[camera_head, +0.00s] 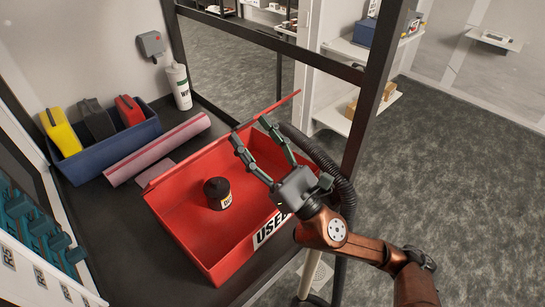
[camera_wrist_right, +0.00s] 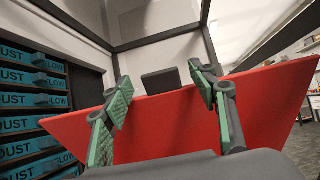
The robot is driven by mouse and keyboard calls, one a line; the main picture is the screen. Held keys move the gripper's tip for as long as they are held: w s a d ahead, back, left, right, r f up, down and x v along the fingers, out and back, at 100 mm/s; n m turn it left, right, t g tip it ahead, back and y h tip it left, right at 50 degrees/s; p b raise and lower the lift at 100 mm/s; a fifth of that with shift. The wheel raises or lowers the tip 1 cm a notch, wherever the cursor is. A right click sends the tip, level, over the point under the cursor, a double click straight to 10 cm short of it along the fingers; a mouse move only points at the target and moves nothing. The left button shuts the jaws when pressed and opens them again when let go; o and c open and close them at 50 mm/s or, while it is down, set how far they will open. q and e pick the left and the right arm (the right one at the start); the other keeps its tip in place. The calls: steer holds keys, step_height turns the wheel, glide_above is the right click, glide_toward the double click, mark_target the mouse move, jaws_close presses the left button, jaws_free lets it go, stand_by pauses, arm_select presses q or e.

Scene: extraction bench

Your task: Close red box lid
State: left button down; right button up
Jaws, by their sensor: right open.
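The red box (camera_head: 180,225) stands open on the dark bench, with a "USED" label on its near right side. Its red lid (camera_head: 285,101) is raised along the far side and shows mostly edge-on in the head view. In the right wrist view the lid (camera_wrist_right: 165,125) is a broad red panel in front of the fingers. A black jar (camera_head: 217,193) stands inside the box. My right gripper (camera_head: 250,130) is open and empty, above the box, with its fingertips close to the lid. I cannot tell whether they touch it. My left gripper is not in view.
A black hose (camera_head: 325,165) and frame post (camera_head: 372,110) are close to my right arm. Teal drawers (camera_head: 40,225) line the left.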

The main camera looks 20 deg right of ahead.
steer(key=v, duration=0.8)
steer(key=shift+f, duration=0.2)
steer(key=shift+s+d, duration=0.1)
steer(key=shift+s, duration=0.05)
steer(key=shift+c, duration=0.6)
